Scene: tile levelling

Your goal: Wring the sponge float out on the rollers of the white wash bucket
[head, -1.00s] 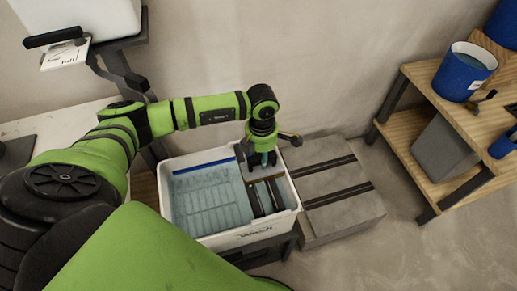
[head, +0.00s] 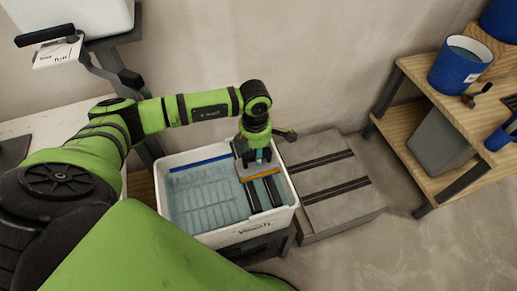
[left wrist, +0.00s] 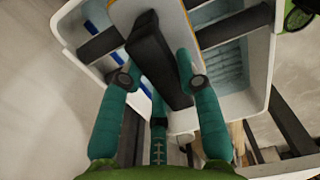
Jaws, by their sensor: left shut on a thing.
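The sponge float (head: 262,174) has a grey plate with an orange-yellow sponge edge. My left gripper (head: 258,156) is shut on its black handle (left wrist: 158,60), between teal fingers in the left wrist view. The white wash bucket (head: 243,236) holds bluish water and has a ribbed grid on its left side. Its dark rollers (head: 276,192) run front to back on the right side. The float is over the back end of the rollers; I cannot tell whether it touches them. My right gripper is not in view.
A grey block with dark strips (head: 332,189) stands right of the bucket. A wooden shelf (head: 420,100) with a blue bucket (head: 459,66) and a grey bin (head: 440,141) is at the right. A wall is close behind. Open floor lies at front right.

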